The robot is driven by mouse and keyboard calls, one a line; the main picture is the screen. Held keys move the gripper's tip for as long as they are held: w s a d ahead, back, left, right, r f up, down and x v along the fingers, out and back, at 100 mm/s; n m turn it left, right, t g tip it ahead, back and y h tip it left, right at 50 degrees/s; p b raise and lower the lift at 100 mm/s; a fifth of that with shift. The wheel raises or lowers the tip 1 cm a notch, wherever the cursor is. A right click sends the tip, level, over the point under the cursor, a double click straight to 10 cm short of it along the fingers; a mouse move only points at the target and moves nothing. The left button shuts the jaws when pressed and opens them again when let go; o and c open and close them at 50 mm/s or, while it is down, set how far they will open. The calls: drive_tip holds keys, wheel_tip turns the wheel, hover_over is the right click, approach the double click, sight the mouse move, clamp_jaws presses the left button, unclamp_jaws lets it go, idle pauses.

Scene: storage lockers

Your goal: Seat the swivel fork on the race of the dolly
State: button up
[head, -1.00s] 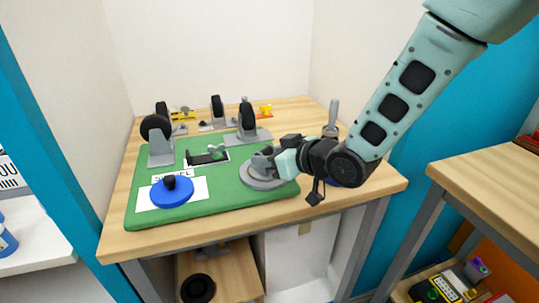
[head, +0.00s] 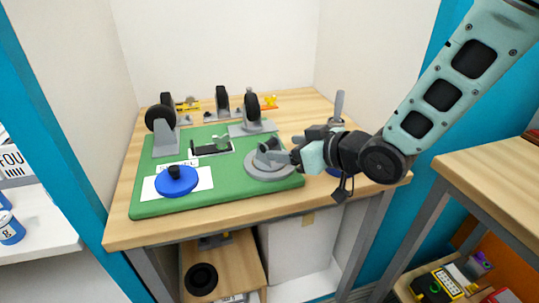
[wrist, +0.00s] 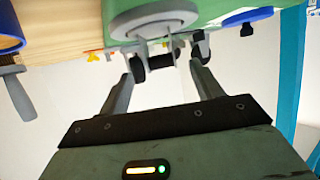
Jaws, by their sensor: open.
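The dolly's green deck (head: 225,195) lies on the wooden table with wheeled casters standing on it. Near its right front corner is a round grey plate, the race (head: 268,172). A grey fork-like piece (head: 267,150), apparently the swivel fork, stands on or over it; full seating cannot be told. My gripper (head: 296,156) is just right of this piece, fingers pointing left toward it, open. In the wrist view the fingers (wrist: 163,84) are spread and grip nothing visible. The grey round plate (wrist: 152,20) shows above them there.
A blue disc with a black knob (head: 176,182) lies on a white label at the deck's left front. Casters (head: 162,128) stand at its left back. A grey-handled tool (head: 339,104) stands behind my gripper, by a blue holder. Walls close the table's back and sides.

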drive_tip(key=shift+b+v, duration=4.6)
drive_tip(key=shift+v, duration=1.5)
drive_tip(key=s+d+f+m+g+h, duration=0.25)
drive_tip(key=s+f+h, duration=0.35)
drive_tip(key=f, duration=0.4)
drive_tip(key=s+a+f+g+h, duration=0.1)
drive_tip(key=s+f+g+h, duration=0.25)
drive_tip(key=s+g, duration=0.6)
drive_tip(key=s+r+t+p, duration=0.2)
drive_tip(key=s+r+p, duration=0.1)
drive_tip(key=r+p, duration=1.6)
drive_tip(key=shift+r+n+t+p, duration=0.35)
drive_tip(key=shift+n+p, duration=0.1)
drive_tip(key=shift+p, duration=0.3)
